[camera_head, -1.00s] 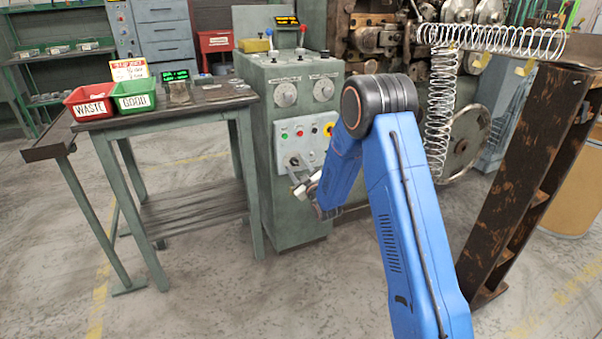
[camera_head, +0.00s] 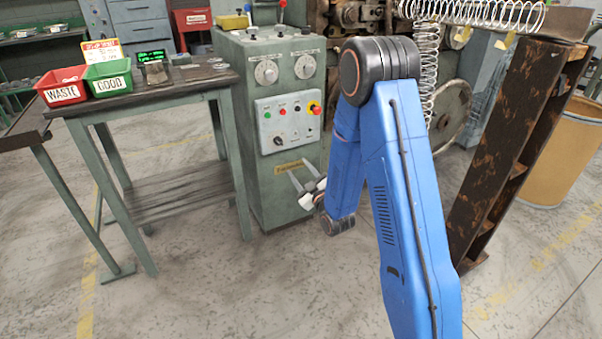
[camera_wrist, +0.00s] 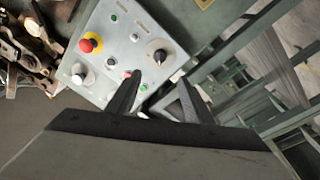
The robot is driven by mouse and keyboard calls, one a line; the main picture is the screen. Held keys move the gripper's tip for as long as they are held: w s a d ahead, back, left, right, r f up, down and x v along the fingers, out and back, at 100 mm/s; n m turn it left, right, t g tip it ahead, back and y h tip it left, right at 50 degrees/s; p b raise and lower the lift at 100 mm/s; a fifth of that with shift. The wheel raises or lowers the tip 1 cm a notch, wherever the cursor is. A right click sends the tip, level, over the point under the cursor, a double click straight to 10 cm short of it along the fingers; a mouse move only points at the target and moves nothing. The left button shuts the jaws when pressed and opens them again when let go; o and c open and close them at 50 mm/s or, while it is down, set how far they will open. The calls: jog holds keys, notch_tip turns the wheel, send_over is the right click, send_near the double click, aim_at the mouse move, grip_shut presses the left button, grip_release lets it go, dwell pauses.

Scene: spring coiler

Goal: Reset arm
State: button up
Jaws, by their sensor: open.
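My gripper (camera_head: 303,184) is open and empty in the head view, low in front of the green machine cabinet (camera_head: 259,203), below its control panel. My blue arm is folded in the middle of that view. The control panel (camera_head: 300,141) has a black rotary knob, several coloured buttons and a red emergency stop on yellow. In the wrist view the two dark fingers (camera_wrist: 160,98) stand apart, and the panel (camera_wrist: 112,57) lies beyond them, seen turned. I cannot tell the exact gap between fingers and panel, but nothing is between the fingers.
A green table (camera_head: 195,88) at left holds a red WASTE bin (camera_head: 62,88), a green GOOD bin (camera_head: 107,77) and a small display (camera_head: 153,62). A rusty stand (camera_head: 505,150) and coiled springs (camera_head: 480,12) are at right. A brown drum (camera_head: 565,155) stands behind the stand.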

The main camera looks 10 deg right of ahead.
jog(key=shift+s+d, duration=0.1)
jog(key=shift+s, duration=0.45)
jog(key=s+d+r+m+g+h, duration=0.2)
jog(key=s+d+r+g, duration=0.1)
jog(key=s+r, duration=0.3)
jog(key=s+d+r+m+g+h, duration=0.2)
jog(key=s+d+r+m+g, duration=0.15)
jog(key=s+r, duration=0.2)
jog(key=s+r+m+g, duration=0.2)
jog(key=s+g, duration=0.1)
jog(key=s, duration=1.4)
jog(key=s+d+r+m+g, duration=0.1)
jog(key=s+g, duration=0.3)
jog(key=s, duration=1.3)
jog(key=shift+s+d+r+m+h, duration=0.2)
jog(key=shift+r+m+h, duration=0.1)
jog(key=shift+r+m, duration=0.4)
